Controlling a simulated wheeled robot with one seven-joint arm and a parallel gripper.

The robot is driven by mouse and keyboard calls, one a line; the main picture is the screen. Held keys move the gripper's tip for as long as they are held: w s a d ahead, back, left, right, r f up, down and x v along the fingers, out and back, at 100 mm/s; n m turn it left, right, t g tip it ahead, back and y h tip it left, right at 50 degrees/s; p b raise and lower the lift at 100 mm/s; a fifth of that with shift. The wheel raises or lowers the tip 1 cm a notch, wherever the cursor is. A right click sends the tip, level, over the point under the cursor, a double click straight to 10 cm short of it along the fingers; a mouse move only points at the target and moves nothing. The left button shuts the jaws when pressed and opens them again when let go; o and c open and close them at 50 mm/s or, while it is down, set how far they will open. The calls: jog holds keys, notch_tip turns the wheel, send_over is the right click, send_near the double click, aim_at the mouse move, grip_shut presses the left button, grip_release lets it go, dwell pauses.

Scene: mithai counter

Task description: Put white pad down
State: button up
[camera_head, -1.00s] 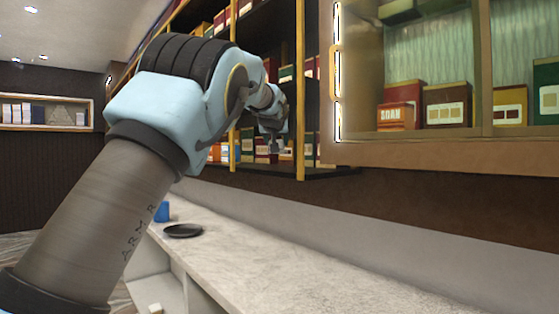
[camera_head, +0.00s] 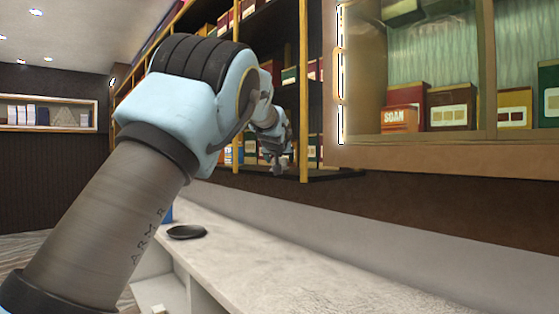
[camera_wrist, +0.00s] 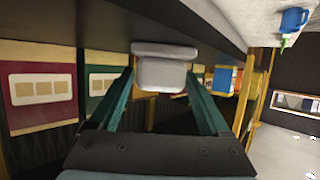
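The white pad (camera_wrist: 161,74) shows in the wrist view as a pale grey-white block with a wider flat plate (camera_wrist: 165,50) at one end. My gripper (camera_wrist: 161,78) has its two teal fingers against the sides of the block and appears shut on it. The wrist view is turned over, so the wider plate is the lower end. It is at or just above a dark shelf surface (camera_wrist: 100,22); I cannot tell whether it touches. In the head view my gripper (camera_head: 278,166) is at the lower shelf of the rack, and the pad cannot be made out there.
Red and green boxes (camera_wrist: 42,88) stand on the shelf beside the pad. A yellow rack post (camera_head: 303,90) is close to my gripper. The pale counter (camera_head: 300,275) below holds a black plate (camera_head: 186,232) and is otherwise largely clear. A blue mug (camera_wrist: 292,20) is on the counter.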

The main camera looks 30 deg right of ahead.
jog(key=shift+o, duration=0.7)
jog(key=shift+r, duration=0.1)
jog(key=shift+r, duration=0.15)
jog(key=b+v, duration=0.4)
jog(key=v, duration=0.8)
jog(key=shift+b, duration=0.35)
